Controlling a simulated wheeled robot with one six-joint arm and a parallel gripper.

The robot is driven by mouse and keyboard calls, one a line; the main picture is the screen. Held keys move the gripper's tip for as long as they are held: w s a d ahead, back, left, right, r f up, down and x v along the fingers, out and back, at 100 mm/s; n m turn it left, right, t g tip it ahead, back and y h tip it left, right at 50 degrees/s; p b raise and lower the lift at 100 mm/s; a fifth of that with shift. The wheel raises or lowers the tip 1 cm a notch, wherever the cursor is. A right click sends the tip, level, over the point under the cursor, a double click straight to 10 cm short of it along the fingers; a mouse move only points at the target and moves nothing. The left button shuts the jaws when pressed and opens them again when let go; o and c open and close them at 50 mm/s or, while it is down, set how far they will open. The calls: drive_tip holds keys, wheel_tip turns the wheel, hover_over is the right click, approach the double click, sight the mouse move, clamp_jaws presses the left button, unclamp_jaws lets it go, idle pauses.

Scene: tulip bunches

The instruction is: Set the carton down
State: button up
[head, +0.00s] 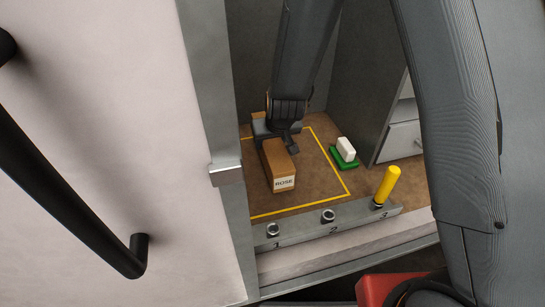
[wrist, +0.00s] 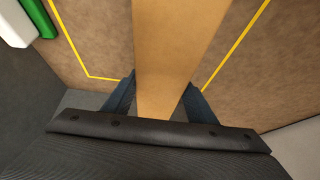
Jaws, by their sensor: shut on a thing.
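The carton (head: 278,160) is a long brown box with a white label reading ROSE on its near end. It is inside the area marked by a yellow outline (head: 333,171) on the brown floor of the compartment. My gripper (head: 277,138) comes down from above at the carton's far part. In the wrist view the carton (wrist: 180,40) runs between the two fingers of my gripper (wrist: 158,92), which are shut on its sides. Yellow lines show on both sides of it there. I cannot tell whether its underside touches the floor.
A white block (head: 346,148) sits on a green base (head: 346,161) right of the outline. A grey front rail (head: 305,226) has pegs numbered 1 to 3, with a yellow cylinder (head: 388,184) at 3. A pale door (head: 110,130) with a black handle stands left. Drawers (head: 403,139) stand right.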

drive_tip(key=shift+f, duration=2.35)
drive_tip(key=shift+f, duration=0.1)
drive_tip(key=o, duration=1.5)
drive_tip(key=shift+f, duration=0.1)
drive_tip(key=v, duration=1.2)
drive_tip(key=shift+p, duration=0.4)
drive_tip(key=s+d+r+m+g, duration=0.1)
drive_tip(key=s+d+r+g, duration=0.1)
drive_tip(key=s+d, duration=0.4)
drive_tip(key=s+d+r+m+g+h, duration=0.1)
drive_tip(key=s+d+r+g, duration=0.1)
drive_tip(key=s+d, duration=0.4)
drive_tip(key=s+d+r+m+g, duration=0.1)
drive_tip(key=s+d+r, duration=0.3)
drive_tip(key=s+d, duration=0.2)
drive_tip(key=shift+s+d+g+h, duration=0.2)
drive_tip(key=shift+d+g+h, duration=0.15)
drive_tip(key=shift+d, duration=0.4)
